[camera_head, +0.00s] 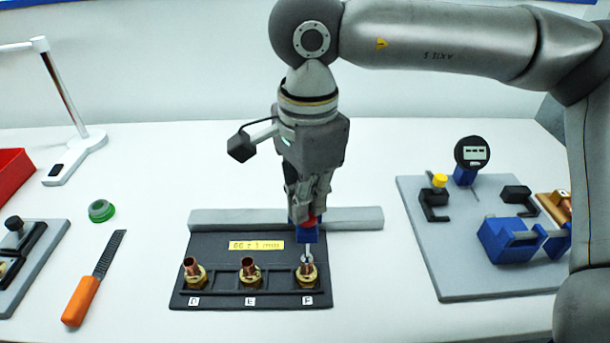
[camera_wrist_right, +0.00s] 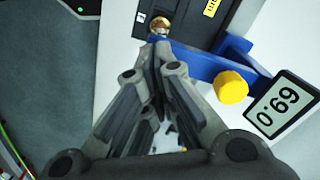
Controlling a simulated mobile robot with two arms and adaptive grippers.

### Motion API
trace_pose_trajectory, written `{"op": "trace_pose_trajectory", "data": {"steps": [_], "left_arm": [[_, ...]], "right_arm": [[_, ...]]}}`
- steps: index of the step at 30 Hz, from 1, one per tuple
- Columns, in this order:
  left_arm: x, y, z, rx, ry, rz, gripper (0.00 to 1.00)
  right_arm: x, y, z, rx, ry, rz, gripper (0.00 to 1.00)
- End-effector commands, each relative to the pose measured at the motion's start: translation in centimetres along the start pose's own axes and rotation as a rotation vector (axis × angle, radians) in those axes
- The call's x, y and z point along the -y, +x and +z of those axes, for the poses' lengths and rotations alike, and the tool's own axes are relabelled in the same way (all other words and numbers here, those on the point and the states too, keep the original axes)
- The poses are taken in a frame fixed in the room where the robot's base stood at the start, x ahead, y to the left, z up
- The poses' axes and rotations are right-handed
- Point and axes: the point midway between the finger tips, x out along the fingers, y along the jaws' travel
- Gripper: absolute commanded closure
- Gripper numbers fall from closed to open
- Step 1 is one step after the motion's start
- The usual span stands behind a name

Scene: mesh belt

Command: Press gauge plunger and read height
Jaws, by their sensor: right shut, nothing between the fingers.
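My right gripper (camera_head: 305,222) is shut and points down over the fitting at slot F (camera_head: 306,278) of the black board (camera_head: 210,262). In the head view, a small red part and a blue block (camera_head: 307,236) show at its fingertips, with a silver pin below reaching the fitting. The right wrist view shows the shut fingers (camera_wrist_right: 158,48) at the end of a blue gauge body (camera_wrist_right: 195,62) with a yellow knob (camera_wrist_right: 230,87). I cannot tell whether the plunger is pressed. My left gripper is not in view.
Copper-topped fittings stand at slots D (camera_head: 194,273) and E (camera_head: 249,273). A grey bar (camera_head: 355,219) lies behind the board. A grey plate (camera_head: 460,275) with a round dial and blue clamp is right. An orange-handled file (camera_head: 82,300) and green ring (camera_head: 101,210) lie left.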

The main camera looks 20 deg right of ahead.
Motion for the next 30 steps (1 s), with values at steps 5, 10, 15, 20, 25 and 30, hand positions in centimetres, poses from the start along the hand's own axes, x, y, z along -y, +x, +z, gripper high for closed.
{"op": "trace_pose_trajectory", "data": {"steps": [5,10,15,20,25,30], "left_arm": [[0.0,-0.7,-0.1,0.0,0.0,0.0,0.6],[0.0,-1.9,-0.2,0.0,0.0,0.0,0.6],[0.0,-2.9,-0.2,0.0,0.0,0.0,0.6],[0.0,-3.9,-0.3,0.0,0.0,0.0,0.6],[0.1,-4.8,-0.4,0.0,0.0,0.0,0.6],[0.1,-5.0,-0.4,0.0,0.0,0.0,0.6]], "right_arm": [[0.0,-0.9,0.0,0.0,0.0,0.002,1.0],[0.0,-2.8,0.0,0.0,0.0,0.001,1.0],[0.0,-4.5,0.0,0.0,0.0,0.002,1.0],[0.0,-6.1,0.0,0.0,0.0,0.002,1.0],[0.0,-7.6,0.0,0.001,0.0,0.002,1.0],[0.0,-8.0,0.0,0.0,0.0,0.002,1.0]]}}
